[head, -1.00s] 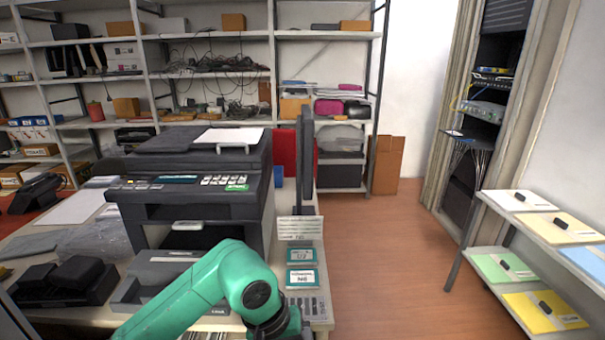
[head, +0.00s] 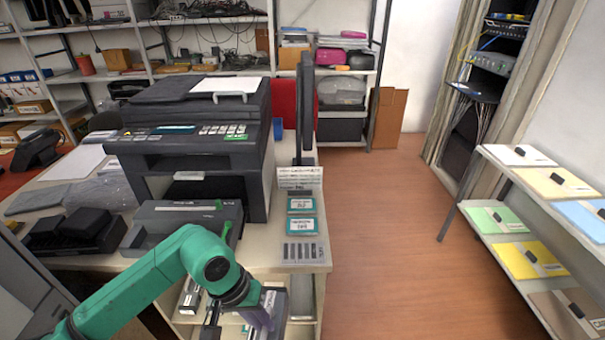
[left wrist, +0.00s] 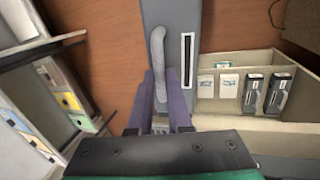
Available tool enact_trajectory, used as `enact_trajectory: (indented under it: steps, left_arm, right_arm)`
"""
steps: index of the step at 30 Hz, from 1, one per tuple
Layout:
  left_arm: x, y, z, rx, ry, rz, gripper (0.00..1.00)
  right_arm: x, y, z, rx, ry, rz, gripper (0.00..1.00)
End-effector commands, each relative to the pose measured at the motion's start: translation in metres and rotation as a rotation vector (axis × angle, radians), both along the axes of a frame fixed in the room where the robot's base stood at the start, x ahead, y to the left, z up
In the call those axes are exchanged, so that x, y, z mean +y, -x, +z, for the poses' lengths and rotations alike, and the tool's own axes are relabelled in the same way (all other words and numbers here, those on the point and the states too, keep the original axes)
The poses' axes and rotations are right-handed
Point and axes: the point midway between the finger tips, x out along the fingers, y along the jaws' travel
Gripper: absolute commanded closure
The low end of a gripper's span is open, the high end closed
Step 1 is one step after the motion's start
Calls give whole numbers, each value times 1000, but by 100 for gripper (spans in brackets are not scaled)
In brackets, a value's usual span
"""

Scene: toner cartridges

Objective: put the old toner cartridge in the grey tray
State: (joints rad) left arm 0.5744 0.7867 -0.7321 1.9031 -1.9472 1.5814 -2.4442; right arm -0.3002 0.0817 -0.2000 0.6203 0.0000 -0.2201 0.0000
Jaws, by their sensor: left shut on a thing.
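My left gripper (head: 262,318) is low in the head view, in front of the desk's near edge. In the left wrist view its purple fingers (left wrist: 165,92) are shut on a pale curved handle on a long grey body, which I take to be the old toner cartridge (left wrist: 175,20). A dark slot with a white border marks its face; its far end is out of frame. In the head view the arm and gripper hide most of it. A dark grey tray (head: 118,238) with black items sits at the desk's left; I cannot tell if it is the grey tray. My right gripper is out of view.
The printer (head: 200,135) stands on the desk, with a green lever (head: 228,231) at its lower front. A beige compartmented bin (left wrist: 232,108) with boxes and dark cartridges lies beside the held body. A rack (head: 462,205) with folders stands right. The floor between is clear.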

Motion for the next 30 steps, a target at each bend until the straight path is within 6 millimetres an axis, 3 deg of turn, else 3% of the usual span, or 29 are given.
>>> enact_trajectory:
  steps: [6, 9, 18, 20, 23, 27, 30]
  left_arm:
    - [65, -6, -12, -1, -6, 71, 100]
    - [82, -7, -13, -2, -2, 86, 100]
    - [86, -8, -13, -4, 1, 90, 100]
    - [85, -6, -20, 1, 4, 92, 100]
    - [84, -1, -56, 9, 10, 99, 100]
    - [84, 17, -121, 9, 9, 100, 100]
    - [84, 28, -149, 3, 5, 94, 100]
  right_arm:
    - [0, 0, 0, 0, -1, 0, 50]
    - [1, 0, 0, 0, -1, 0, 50]
    - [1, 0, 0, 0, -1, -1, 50]
    - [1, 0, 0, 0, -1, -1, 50]
    - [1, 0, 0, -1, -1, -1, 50]
    - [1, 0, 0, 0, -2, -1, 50]
    - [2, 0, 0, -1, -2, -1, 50]
